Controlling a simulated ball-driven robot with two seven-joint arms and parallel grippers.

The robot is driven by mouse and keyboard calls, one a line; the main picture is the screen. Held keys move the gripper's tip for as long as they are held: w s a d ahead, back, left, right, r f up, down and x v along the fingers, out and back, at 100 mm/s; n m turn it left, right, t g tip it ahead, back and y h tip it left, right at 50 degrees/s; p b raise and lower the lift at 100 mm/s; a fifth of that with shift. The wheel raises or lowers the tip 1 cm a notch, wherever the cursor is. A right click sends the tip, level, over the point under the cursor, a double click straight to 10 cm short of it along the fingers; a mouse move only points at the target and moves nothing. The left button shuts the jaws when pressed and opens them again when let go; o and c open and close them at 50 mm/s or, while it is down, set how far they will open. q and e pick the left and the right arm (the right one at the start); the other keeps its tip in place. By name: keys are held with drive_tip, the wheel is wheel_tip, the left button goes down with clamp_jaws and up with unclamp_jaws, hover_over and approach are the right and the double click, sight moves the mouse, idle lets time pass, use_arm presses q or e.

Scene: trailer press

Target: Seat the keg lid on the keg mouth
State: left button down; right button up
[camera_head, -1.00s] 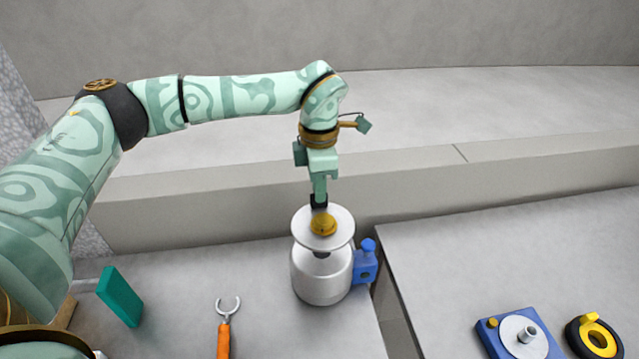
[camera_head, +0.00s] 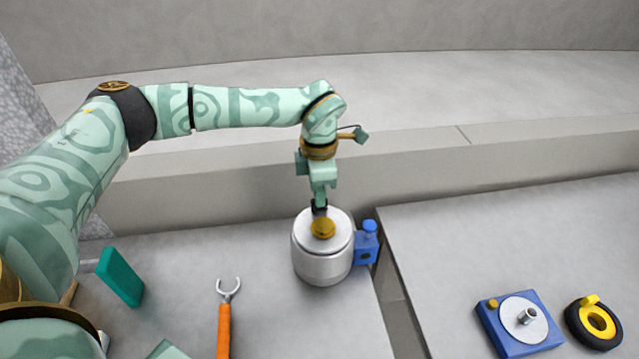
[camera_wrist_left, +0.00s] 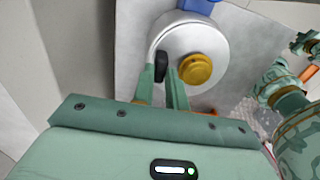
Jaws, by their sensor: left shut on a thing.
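The keg (camera_head: 322,265) is a silver-grey cylinder standing on the left bench. The keg lid (camera_head: 338,235), a pale disc with a yellow knob (camera_head: 323,228), lies level over the keg mouth and hides it. No gap shows between lid and keg from the head. My left gripper (camera_head: 320,210) is shut on the lid at its far side, behind the knob. In the left wrist view its fingers (camera_wrist_left: 166,75) are at the lid's edge, beside the knob (camera_wrist_left: 195,68).
A blue bottle-like part (camera_head: 368,245) is close against the keg's right side. An orange-handled fork tool (camera_head: 224,325) and a teal block (camera_head: 121,277) lie to the left. Beyond a gap, the right bench holds a blue device (camera_head: 518,325) and a black-yellow ring (camera_head: 594,322).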

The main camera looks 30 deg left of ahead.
use_arm(q)
drive_tip(key=shift+f, duration=0.4)
idle(0.6)
drive_tip(key=c, duration=1.3)
unclamp_jaws()
wheel_tip(320, 180, up, 16)
drive_tip(key=p, duration=0.3)
drive_tip(key=shift+w+a+r, duration=0.1)
drive_tip(key=shift+w+r, duration=0.05)
